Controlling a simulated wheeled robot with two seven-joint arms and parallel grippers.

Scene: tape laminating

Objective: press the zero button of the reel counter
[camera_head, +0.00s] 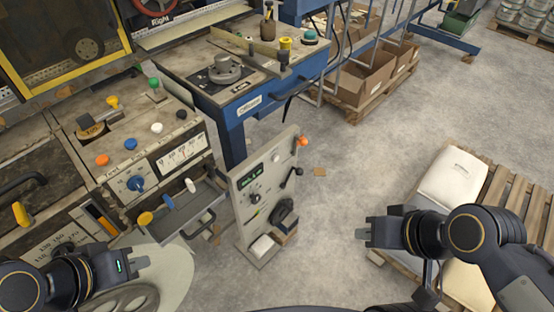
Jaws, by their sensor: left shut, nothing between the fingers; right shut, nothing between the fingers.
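A grey upright panel (247,212) stands on the floor in the middle. It carries a small green-lit display (250,177), which looks like the reel counter.
A control console (150,160) with coloured knobs and a drawer-like tray (185,205) stands left of the panel. An orange knob (303,141) and a black lever (291,178) stick out from the panel's right side. A pallet with white sacks (452,178) lies right.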

